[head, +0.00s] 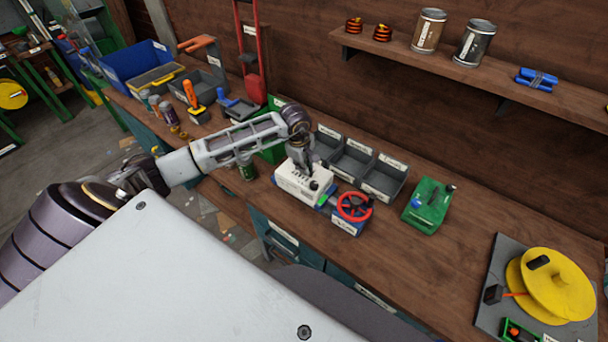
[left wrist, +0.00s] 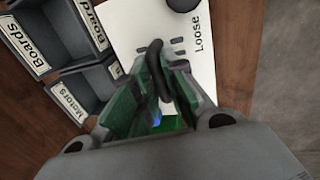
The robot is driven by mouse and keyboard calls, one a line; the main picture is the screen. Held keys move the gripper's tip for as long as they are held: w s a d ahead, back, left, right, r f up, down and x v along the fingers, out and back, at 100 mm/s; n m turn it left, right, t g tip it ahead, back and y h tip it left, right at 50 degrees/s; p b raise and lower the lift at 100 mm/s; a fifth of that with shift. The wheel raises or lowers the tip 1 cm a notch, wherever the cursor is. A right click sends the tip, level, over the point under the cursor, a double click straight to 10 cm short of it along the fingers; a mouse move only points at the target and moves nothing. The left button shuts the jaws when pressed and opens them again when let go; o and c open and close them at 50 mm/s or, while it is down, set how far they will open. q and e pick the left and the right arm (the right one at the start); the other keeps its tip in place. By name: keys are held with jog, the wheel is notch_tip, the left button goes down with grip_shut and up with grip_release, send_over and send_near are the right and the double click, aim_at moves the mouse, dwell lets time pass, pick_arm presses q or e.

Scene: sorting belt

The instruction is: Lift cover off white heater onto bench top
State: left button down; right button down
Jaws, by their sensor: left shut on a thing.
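The white heater (head: 288,188) stands on the bench top near its front edge, with slots and a black knob on top. Its white cover, marked "Loose" (left wrist: 180,40), fills the upper middle of the left wrist view. My left gripper (head: 305,168) points down over the heater and is shut on the cover's black handle (left wrist: 146,68). Some green and blue shows at the heater's right end and between my fingers. I cannot tell whether the cover is clear of the heater body. My right gripper is not in view.
Grey labelled bins (head: 384,180) stand right behind the heater. A blue box with a red wheel (head: 354,207) is close to its right, and a green device (head: 429,204) is farther right. Bare bench top (head: 440,255) lies before the yellow reel (head: 555,285).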

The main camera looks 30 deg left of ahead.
pick_arm(q)
jog(key=shift+r, duration=0.15)
dwell(0.3)
notch_tip(320, 180, up, 8)
jog(key=shift+r+b, duration=0.2)
jog(key=shift+b, duration=0.8)
jog(key=shift+r, duration=0.7)
jog(key=shift+f, duration=0.1)
